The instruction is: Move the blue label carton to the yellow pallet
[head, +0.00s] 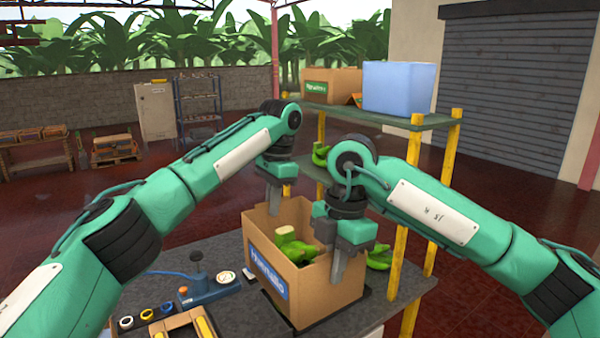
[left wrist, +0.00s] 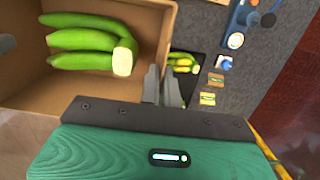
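The blue label carton (head: 318,291) is an open brown cardboard box on the grey table, with green bananas (head: 295,248) inside. Its blue label (head: 267,270) faces front left. My left gripper (head: 273,198) is at the carton's far rim. In the left wrist view its fingers (left wrist: 164,88) are close together astride the carton's wall (left wrist: 171,30). My right gripper (head: 338,265) is at the near right wall. One finger lies against the outside; the other is hidden.
A blue press tool (head: 200,285) and several tape rolls (head: 146,315) lie left of the carton. A shelf (head: 385,117) with yellow posts stands close behind right, bearing a blue bin (head: 399,87) and another carton (head: 331,84). A low wooden pallet (head: 112,155) is far left.

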